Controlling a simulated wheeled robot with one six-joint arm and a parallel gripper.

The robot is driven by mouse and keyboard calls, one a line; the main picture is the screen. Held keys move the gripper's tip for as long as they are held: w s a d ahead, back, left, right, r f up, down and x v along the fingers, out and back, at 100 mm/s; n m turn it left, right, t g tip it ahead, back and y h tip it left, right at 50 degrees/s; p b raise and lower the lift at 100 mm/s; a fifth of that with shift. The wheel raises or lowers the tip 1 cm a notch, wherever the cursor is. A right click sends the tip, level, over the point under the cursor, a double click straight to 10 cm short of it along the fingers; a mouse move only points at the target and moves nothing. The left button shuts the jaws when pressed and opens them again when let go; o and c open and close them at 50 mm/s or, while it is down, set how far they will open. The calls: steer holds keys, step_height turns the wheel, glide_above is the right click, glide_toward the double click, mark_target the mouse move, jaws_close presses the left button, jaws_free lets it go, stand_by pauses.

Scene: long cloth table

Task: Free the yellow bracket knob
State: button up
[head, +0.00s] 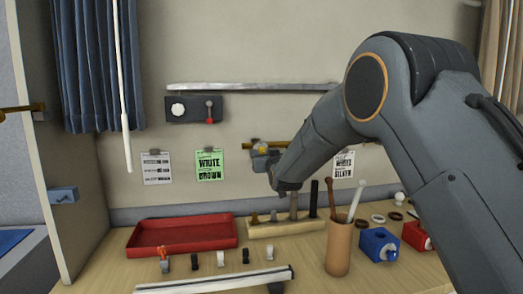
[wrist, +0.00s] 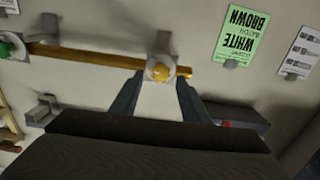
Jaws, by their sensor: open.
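The yellow bracket knob (wrist: 160,71) sits on a pale round base on a grey wall bracket (wrist: 163,42), at one end of a brass rod (wrist: 100,59). In the head view the yellow knob (head: 262,147) shows just above my gripper (head: 266,162), against the wall. In the wrist view my gripper (wrist: 160,82) is open, with one finger on each side below the knob. The knob lies between or just beyond the fingertips; I cannot tell whether they touch it. A green knob (wrist: 10,45) is on the rod's other visible part.
Printed cards, including a green one (head: 209,166), hang beside the rod. A metal rail (head: 250,86) and a dark switch panel (head: 194,109) are above. The table below holds a red tray (head: 182,234), a wooden tool block (head: 288,227) and a brown cup (head: 339,248).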

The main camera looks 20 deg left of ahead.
mark_target(261, 150)
steer(key=shift+p+x, duration=0.35)
steer(key=shift+x, duration=1.1)
steer(key=shift+a, duration=0.1)
